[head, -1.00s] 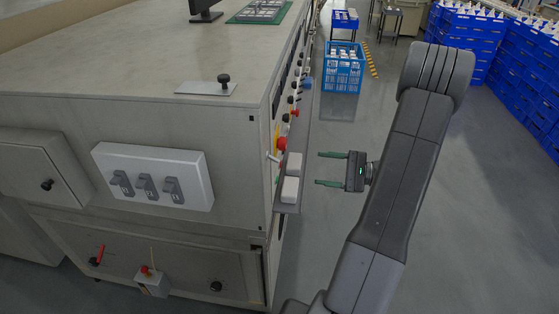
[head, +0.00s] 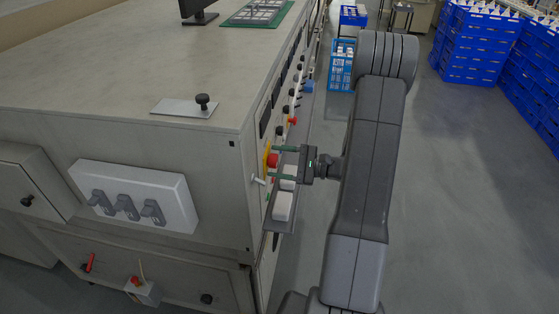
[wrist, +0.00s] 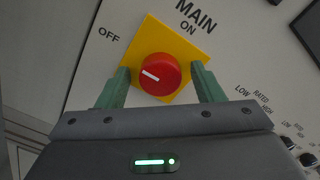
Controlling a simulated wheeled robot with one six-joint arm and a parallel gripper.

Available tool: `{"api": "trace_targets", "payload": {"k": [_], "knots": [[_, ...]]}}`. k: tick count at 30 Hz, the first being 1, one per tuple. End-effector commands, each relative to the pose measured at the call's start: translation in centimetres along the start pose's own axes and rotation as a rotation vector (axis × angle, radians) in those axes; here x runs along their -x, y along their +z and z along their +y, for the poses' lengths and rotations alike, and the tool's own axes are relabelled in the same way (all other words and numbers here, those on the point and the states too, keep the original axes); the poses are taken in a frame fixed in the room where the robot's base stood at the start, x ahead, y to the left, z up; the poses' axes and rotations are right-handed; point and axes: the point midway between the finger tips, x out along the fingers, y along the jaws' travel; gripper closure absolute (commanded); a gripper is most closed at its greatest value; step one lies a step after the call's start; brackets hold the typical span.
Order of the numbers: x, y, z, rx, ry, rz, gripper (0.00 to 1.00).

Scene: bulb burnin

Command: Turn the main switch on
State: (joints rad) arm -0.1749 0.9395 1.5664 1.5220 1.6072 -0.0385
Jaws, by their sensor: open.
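The main switch (wrist: 158,75) is a round red knob on a yellow plate (wrist: 150,35), with the words MAIN, OFF and ON around it in the wrist view. Its white pointer mark is on the knob's left part, toward the OFF side. In the head view the red knob (head: 272,160) sits on the side panel of the cabinet. My gripper (wrist: 160,85) is open, with one green finger on each side of the knob. I cannot tell whether the fingers touch it. In the head view my gripper (head: 276,162) reaches the panel from the right.
A narrow shelf (head: 283,222) with white boxes (head: 283,205) sticks out below the knob. A small white lever (head: 258,180) is just left of it. More knobs line the panel farther back. Blue crates (head: 475,60) are stacked at the right, with open floor between.

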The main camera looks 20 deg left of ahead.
Motion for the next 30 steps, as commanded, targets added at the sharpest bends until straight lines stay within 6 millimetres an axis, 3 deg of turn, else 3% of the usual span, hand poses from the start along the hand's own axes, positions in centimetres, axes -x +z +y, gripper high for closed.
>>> {"api": "trace_targets", "payload": {"k": [7, 14, 15, 30], "knots": [[-0.07, -0.02, 0.01, 0.0, 0.0, 0.0, 0.39], [-0.05, -0.01, 0.01, 0.0, 0.0, 0.0, 0.82], [-0.05, -0.01, 0.01, 0.0, 0.0, 0.0, 0.84], [-0.04, 0.13, -0.1, -0.147, 0.001, 0.0, 0.84]]}}
